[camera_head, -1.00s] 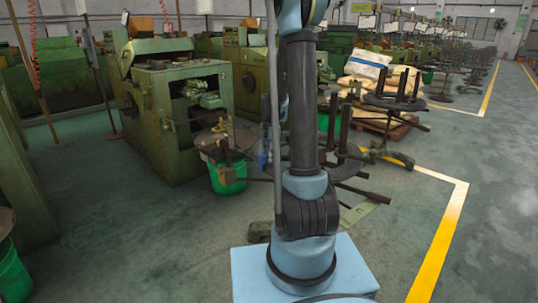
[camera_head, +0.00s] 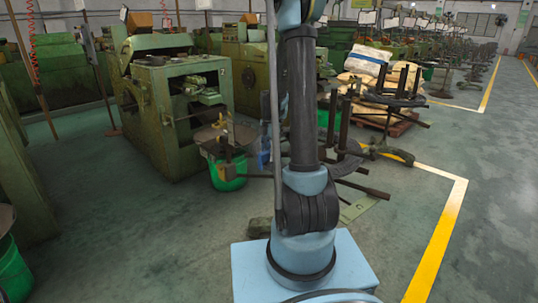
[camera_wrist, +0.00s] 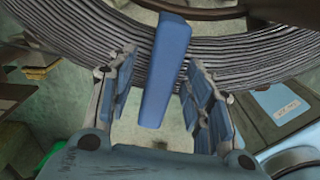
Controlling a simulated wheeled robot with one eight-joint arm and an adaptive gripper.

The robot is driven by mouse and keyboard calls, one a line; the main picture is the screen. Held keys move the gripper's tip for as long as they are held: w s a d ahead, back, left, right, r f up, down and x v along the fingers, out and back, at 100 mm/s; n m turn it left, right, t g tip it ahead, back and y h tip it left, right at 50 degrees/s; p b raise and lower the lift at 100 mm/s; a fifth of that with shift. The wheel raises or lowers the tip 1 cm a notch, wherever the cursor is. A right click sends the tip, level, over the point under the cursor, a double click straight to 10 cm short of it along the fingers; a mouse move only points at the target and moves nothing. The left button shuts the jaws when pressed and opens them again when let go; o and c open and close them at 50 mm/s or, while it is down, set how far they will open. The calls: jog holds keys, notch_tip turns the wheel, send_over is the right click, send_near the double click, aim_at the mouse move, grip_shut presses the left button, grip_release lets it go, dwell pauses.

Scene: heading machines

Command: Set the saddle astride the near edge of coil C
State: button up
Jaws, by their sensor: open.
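The saddle (camera_wrist: 165,72) is a long blue block in the wrist view. It lies across the band of grey wire of a coil (camera_wrist: 75,45), its far end over the strands and its near end out past the coil's near edge. Its underside is hidden, so I cannot tell whether it straddles the edge. My gripper (camera_wrist: 161,75) is open, one finger on each side of the saddle, with visible gaps. In the head view my arm hides the gripper, and I cannot make out the saddle. A floor plate marked C (camera_head: 359,209) shows right of my arm.
A dark coil stand with long bars (camera_head: 365,150) stands behind my arm. A green bucket (camera_head: 228,172) and a green machine (camera_head: 180,110) are to the left. Sacks on a pallet (camera_head: 370,65) are farther back. The floor at right, by the yellow line (camera_head: 440,240), is clear.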

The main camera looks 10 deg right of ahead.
notch_tip(320, 180, up, 19)
dwell(1.9)
jog(key=shift+f, duration=0.1)
jog(key=s+f+m+t, duration=0.1)
jog(key=s+f+m, duration=0.1)
jog(key=s+m, duration=1.45)
jog(key=s+f+m, duration=0.3)
jog(key=s+f, duration=0.2)
jog(key=s, duration=0.4)
jog(key=s+f+m+t, duration=0.1)
jog(key=s+f+m, duration=0.3)
jog(key=s, duration=0.5)
jog(key=shift+a+f, duration=0.2)
jog(key=shift+f, duration=0.5)
jog(key=shift+s, duration=0.1)
jog(key=shift+w+f, duration=0.2)
jog(key=shift+w, duration=0.25)
